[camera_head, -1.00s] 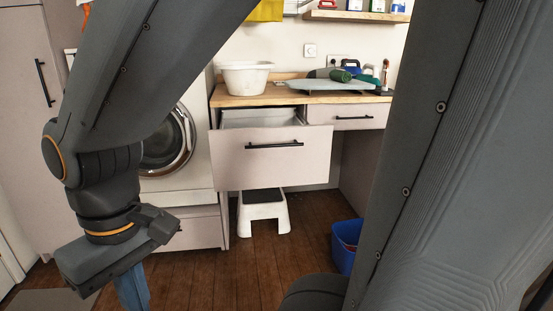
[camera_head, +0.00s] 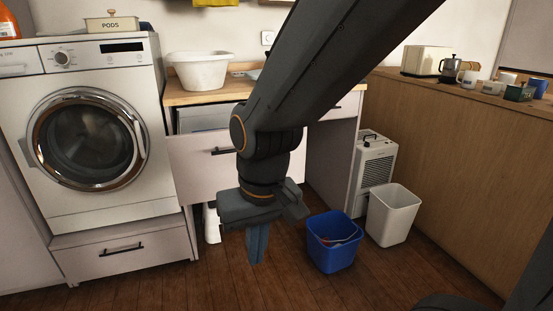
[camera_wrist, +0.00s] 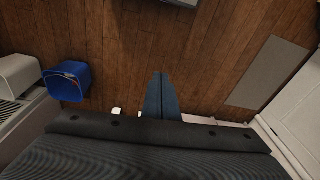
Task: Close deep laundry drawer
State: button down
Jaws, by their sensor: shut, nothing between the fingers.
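The deep drawer (camera_head: 196,170) under the wooden counter is pulled out. Its light front has a dark bar handle (camera_head: 222,151), and its open top shows behind the front. My arm covers the right part of the drawer front in the head view. My gripper (camera_head: 257,246) points down in front of the drawer, low over the floor, with its blue-grey fingers together and empty. The fingers also show in the wrist view (camera_wrist: 162,98) over bare wood floor. Whether the gripper touches the drawer front cannot be told; the drawer is not clearly seen in the wrist view.
A washing machine (camera_head: 90,135) stands left of the drawer, above a shut lower drawer (camera_head: 125,250). A white basin (camera_head: 199,70) sits on the counter (camera_head: 215,91). A blue bin (camera_head: 333,243) and white bin (camera_head: 393,215) stand on the floor right of my gripper.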

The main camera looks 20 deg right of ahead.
jog(key=w+d+f+m+t+p, duration=0.1)
jog(key=w+d+f+m+t, duration=0.25)
jog(key=w, duration=0.55)
jog(key=w+d+f+m+t+p, duration=0.2)
jog(key=w+d+m+t, duration=0.25)
jog(key=w, duration=0.55)
jog(key=w+d+r+m+t+p, duration=0.2)
jog(key=d+r+m+t, duration=0.3)
jog(key=d+m+t, duration=0.5)
jog(key=w+m+g, duration=0.1)
jog(key=w, duration=1.2)
jog(key=shift+a+f+h, duration=0.25)
jog(key=shift+h, duration=0.05)
